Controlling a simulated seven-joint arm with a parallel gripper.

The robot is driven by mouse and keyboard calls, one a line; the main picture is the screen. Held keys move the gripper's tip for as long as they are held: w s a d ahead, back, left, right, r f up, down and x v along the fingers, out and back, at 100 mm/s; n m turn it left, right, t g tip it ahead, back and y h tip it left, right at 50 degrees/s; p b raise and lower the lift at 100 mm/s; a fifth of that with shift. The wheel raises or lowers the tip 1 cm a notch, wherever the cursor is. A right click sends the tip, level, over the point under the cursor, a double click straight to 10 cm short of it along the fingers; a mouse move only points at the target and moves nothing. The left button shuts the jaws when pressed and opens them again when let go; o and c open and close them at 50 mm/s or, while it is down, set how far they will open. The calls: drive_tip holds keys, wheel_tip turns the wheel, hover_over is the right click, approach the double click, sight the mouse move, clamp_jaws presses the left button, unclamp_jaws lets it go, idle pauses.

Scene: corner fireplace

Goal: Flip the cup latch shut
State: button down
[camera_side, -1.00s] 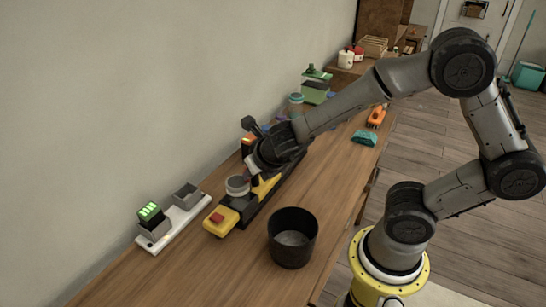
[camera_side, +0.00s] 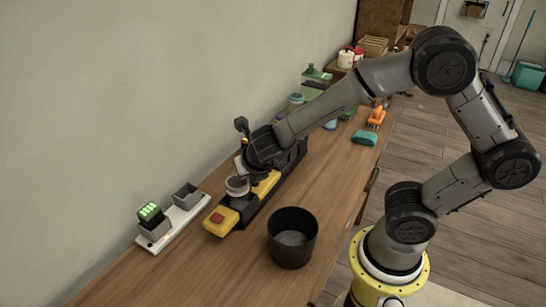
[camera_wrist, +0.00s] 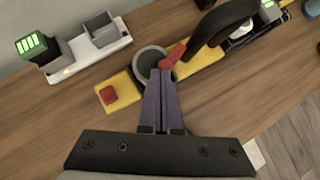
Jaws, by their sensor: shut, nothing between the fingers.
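The yellow and black device (camera_side: 222,221) stands on the wooden table, and its yellow base (camera_wrist: 118,92) shows in the wrist view. A round grey cup (camera_side: 236,185) sits on it; its rim also shows in the wrist view (camera_wrist: 141,63). A red lever, likely the cup latch (camera_wrist: 174,54), lies slanted at the cup's right edge. My gripper (camera_wrist: 163,82) is shut and empty, with its fingertips at the red lever's lower end; I cannot tell whether they touch. In the side view my wrist hides the latch.
A red button (camera_wrist: 108,95) is on the device's near end. A black curved part (camera_wrist: 222,22) rises beside the latch. A white strip with two holders (camera_side: 178,222) lies to the left. A black bin (camera_side: 292,238) stands at the right. The table's near left is clear.

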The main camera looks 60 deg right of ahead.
drive_tip(key=shift+w+a+m+g+h, duration=0.2)
drive_tip(key=shift+w+m+g+h, duration=0.15)
drive_tip(key=shift+m, duration=0.35)
idle(0.5)
drive_tip(key=shift+w+d, duration=0.35)
drive_tip(key=shift+d, duration=0.4)
drive_tip(key=shift+s, duration=0.1)
drive_tip(key=a+f+v, duration=0.1)
drive_tip(key=a+v, duration=0.1)
drive_tip(key=v, duration=1.1)
drive_tip(key=shift+s, duration=0.35)
drive_tip(key=shift+f, duration=0.1)
